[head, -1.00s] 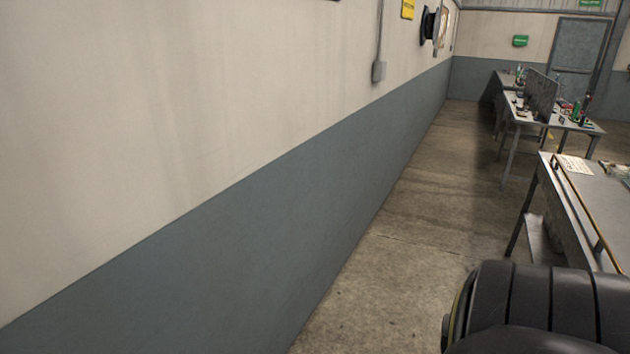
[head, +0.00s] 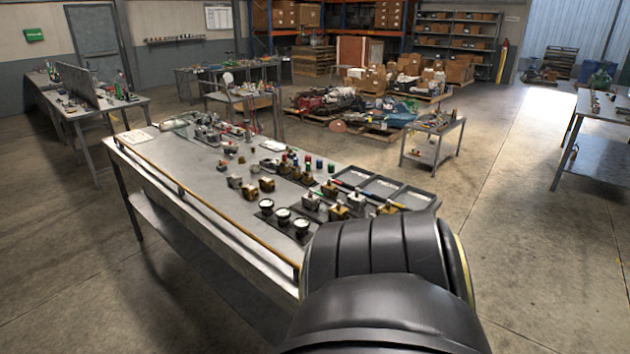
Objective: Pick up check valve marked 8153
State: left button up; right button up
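A long metal workbench (head: 180,168) stands ahead, left of centre, with many small parts on top. Brass block-shaped fittings (head: 267,184) and a silver one (head: 235,181) lie near its middle. More brass and silver valve-like parts (head: 338,212) stand towards its right end. No marking is legible at this distance, so I cannot tell which part, if any, is the check valve marked 8153. A black rounded part of my own body covers the lower centre and hides the bench's near right corner. Neither of my grippers shows.
Three round dark-rimmed gauges (head: 283,215) and a divided grey tray (head: 417,199) sit on the bench. A yellow rail (head: 215,216) runs along its near edge. A small cart (head: 433,141) stands beyond. Loaded pallets (head: 345,110) lie behind. Floor at right (head: 540,270) is clear.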

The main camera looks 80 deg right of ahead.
aim_at(265, 182)
jog(key=z, duration=1.1)
jog(key=i, duration=3.15)
jog(key=z, duration=2.05)
